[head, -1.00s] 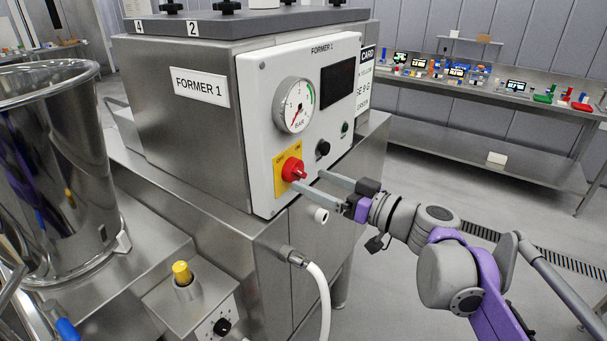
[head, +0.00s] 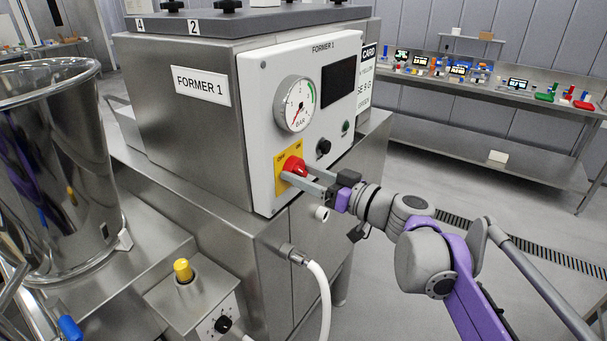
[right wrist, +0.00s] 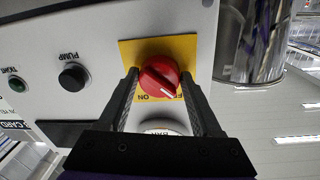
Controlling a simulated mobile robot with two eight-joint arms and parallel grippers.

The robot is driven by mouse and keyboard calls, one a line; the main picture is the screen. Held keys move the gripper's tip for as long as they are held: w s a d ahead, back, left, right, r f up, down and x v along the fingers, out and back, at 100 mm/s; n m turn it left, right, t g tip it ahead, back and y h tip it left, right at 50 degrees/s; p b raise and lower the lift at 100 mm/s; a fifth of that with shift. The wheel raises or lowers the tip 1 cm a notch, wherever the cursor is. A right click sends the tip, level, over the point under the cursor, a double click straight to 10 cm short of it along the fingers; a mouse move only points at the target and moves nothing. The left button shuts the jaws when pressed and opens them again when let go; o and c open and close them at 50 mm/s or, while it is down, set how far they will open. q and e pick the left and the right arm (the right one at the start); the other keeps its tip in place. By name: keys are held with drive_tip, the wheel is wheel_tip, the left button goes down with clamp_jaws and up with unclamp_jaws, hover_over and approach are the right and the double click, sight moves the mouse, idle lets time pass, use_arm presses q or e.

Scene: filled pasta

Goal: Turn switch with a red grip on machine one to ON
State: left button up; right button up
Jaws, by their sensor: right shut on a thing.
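The red switch (head: 292,164) sits on a yellow plate (head: 281,186) low on the white front panel of the machine marked FORMER 1 (head: 201,86). My right gripper (head: 297,174) has its two fingers around the red grip. In the right wrist view, the red switch (right wrist: 158,77) lies between the fingertips. That view is upside down. The white mark on the grip points toward the OFF side of the plate, with ON printed on the other side. My left gripper is not in view.
On the same panel are a gauge (head: 294,105), a dark screen (head: 338,83), a black pump knob (head: 323,147) and a green button (head: 345,127). A white hose (head: 322,285) hangs below. A shiny hopper (head: 60,170) stands at left. The floor at right is open.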

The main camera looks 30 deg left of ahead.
drive_tip(key=shift+c, duration=1.4)
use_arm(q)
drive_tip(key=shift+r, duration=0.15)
use_arm(e)
drive_tip(key=shift+m, duration=0.3)
drive_tip(key=m+p, duration=0.1)
drive_tip(key=m, duration=0.2)
drive_tip(key=shift+r, duration=0.15)
drive_tip(key=m+p, duration=0.1)
drive_tip(key=m, duration=0.3)
drive_tip(key=shift+m+h, duration=0.3)
drive_tip(key=shift+m, duration=0.1)
drive_tip(key=m, duration=0.4)
drive_tip(key=shift+r+g+p, duration=0.1)
drive_tip(key=shift+g+p, duration=0.3)
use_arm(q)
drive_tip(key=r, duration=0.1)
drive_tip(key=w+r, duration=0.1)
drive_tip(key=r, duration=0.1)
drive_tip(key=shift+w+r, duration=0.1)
use_arm(e)
drive_tip(key=m, duration=0.4)
drive_tip(key=shift+m, duration=0.4)
drive_tip(key=shift+g, duration=0.3)
